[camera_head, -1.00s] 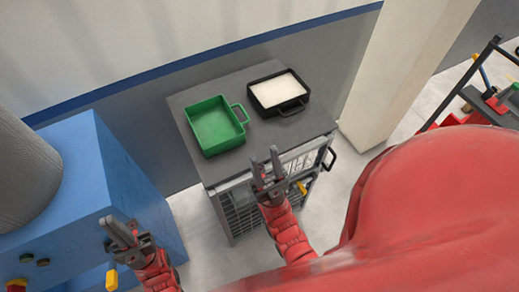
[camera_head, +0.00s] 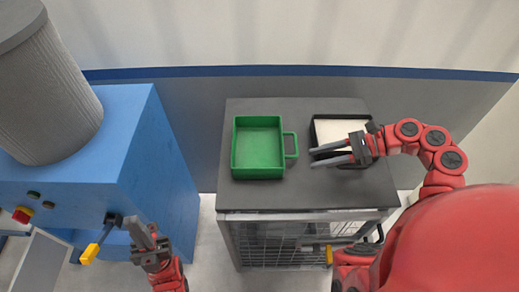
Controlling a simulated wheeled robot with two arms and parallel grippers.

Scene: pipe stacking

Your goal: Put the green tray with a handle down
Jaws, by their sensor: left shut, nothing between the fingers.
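The green tray (camera_head: 257,150) sits flat and empty on the dark grey top of the cart (camera_head: 280,195). Its handle (camera_head: 292,145) points right. My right gripper (camera_head: 311,156) comes in from the right, its two fingers apart with nothing visible between them. Its fingertips point left, a little to the right of the green handle, and look clear of it. It hides part of a black tray. My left gripper (camera_head: 140,228) is shut and empty at the lower left, in front of the blue machine and away from the cart.
The black tray (camera_head: 339,105) with white contents (camera_head: 340,130) stands on the cart's right side. The blue machine (camera_head: 130,130) with a grey cylinder (camera_head: 45,95) stands left of the cart. A wall with a blue stripe (camera_head: 300,71) runs behind. The cart top's front strip is clear.

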